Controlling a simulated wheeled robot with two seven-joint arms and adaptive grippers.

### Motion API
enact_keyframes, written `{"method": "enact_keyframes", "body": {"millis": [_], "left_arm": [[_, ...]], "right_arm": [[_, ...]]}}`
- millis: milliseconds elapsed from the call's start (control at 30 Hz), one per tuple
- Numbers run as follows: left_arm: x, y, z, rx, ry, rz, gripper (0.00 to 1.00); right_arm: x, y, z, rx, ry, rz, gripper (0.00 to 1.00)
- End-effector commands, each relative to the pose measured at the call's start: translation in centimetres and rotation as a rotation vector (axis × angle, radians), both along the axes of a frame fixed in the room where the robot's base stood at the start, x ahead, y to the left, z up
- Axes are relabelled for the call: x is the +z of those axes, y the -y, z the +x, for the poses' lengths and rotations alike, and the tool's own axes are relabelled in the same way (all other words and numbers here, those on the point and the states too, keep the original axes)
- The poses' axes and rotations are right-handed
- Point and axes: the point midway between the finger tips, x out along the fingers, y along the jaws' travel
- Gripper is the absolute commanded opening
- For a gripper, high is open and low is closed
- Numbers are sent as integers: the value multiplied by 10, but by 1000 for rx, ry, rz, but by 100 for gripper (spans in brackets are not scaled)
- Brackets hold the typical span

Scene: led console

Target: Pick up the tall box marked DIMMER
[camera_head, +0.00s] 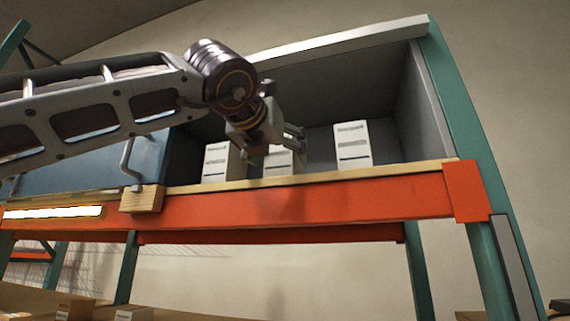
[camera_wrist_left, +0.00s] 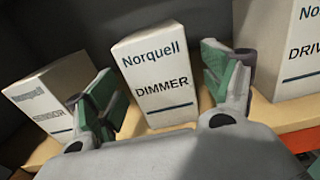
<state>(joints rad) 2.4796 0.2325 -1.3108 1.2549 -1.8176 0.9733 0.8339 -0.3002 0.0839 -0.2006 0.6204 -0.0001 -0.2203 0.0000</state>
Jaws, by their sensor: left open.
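The tall white box marked DIMMER (camera_wrist_left: 152,72) stands upright on the shelf in the middle of the left wrist view, with "Norquell" above the mark. In the head view it is the middle box (camera_head: 281,165), partly hidden by my left gripper (camera_head: 275,143). My left gripper is open, and its two green-padded fingers also show in the left wrist view (camera_wrist_left: 166,88), one on each side of the box's front. The box is not held. I cannot tell whether either finger touches it. My right gripper is not in view.
A box marked SENSOR (camera_wrist_left: 50,100) stands to the left and one whose mark begins DRIV (camera_wrist_left: 280,45) to the right, close to the fingers. The shelf has a wooden front edge (camera_head: 400,171) over an orange beam (camera_head: 350,198). A blue panel with a handle (camera_head: 127,160) is at left.

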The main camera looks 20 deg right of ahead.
Motion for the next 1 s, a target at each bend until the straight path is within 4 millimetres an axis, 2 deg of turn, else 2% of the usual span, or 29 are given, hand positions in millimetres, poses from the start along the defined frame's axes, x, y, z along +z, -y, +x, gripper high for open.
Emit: {"method": "enact_keyframes", "body": {"millis": [367,1000], "left_arm": [[2,3,5,0,-1,1,82],[8,26,39,0,-1,0,82]], "right_arm": [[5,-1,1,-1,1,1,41],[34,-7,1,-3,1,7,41]]}}
